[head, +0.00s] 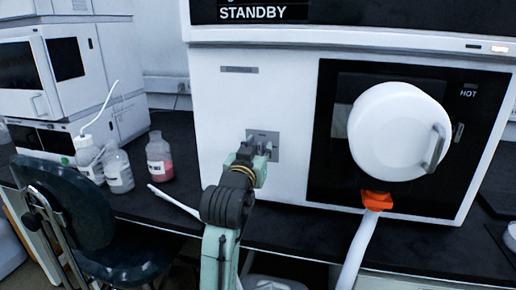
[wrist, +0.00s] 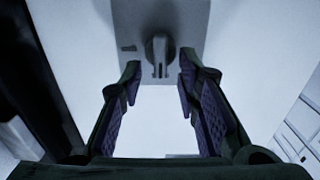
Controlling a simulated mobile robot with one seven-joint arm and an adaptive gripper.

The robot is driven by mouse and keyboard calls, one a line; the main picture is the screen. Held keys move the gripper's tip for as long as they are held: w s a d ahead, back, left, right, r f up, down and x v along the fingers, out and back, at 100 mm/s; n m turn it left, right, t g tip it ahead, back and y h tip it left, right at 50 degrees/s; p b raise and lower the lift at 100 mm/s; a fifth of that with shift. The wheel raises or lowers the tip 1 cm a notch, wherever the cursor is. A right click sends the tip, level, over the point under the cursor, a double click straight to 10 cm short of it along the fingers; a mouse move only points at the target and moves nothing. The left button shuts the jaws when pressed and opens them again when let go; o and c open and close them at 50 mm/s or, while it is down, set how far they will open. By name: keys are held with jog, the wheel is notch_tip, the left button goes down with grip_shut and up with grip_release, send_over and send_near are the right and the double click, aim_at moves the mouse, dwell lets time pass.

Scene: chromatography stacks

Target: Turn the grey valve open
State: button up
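The grey valve (wrist: 160,52) shows in the wrist view at the top middle, a round knob with a narrow lever pointing down in the picture. It sits on a grey plate (wrist: 205,20). In the head view the plate (head: 254,134) is on the white front of the instrument, and my gripper hides most of the valve. My gripper (wrist: 159,72) is open and empty, with one finger to each side of the valve's lever. I cannot tell whether a finger touches it. In the head view my gripper (head: 257,155) is right in front of the plate.
Right of the valve is a dark oven door (head: 330,180) with a round white cover (head: 392,130) and a "HOT" label. An orange piece (head: 377,200) with a white hose is below it. Bottles (head: 159,158) stand on the dark bench at left, behind a dark chair (head: 75,215).

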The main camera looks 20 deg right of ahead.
jog(key=shift+c, duration=0.6)
grip_shut()
jog(key=shift+m, duration=0.3)
jog(key=m, duration=0.1)
jog(key=m+b, duration=0.1)
jog(key=shift+s+d+f+m, duration=0.1)
jog(key=shift+d+m, duration=0.05)
jog(key=shift+m, duration=0.25)
jog(key=m, duration=0.2)
jog(key=m+b, duration=0.1)
jog(key=shift+s+d+f+m, duration=0.15)
jog(key=shift+d+m, duration=0.05)
jog(key=shift+m, duration=0.2)
jog(key=shift+s+d+f+m+b, duration=0.1)
jog(key=shift+f+m+b, duration=0.1)
jog(key=shift+m+b, duration=1.15)
jog(key=shift+s+d+f+m+b, duration=0.15)
jog(key=shift+m+b, duration=0.3)
jog(key=shift+m, duration=1.75)
jog(key=shift+w+d+f+m+b, duration=0.1)
jog(key=shift+f+m+b, duration=0.1)
jog(key=shift+m+b, duration=1.15)
jog(key=shift+m+p, duration=0.45)
jog(key=shift+m, duration=0.15)
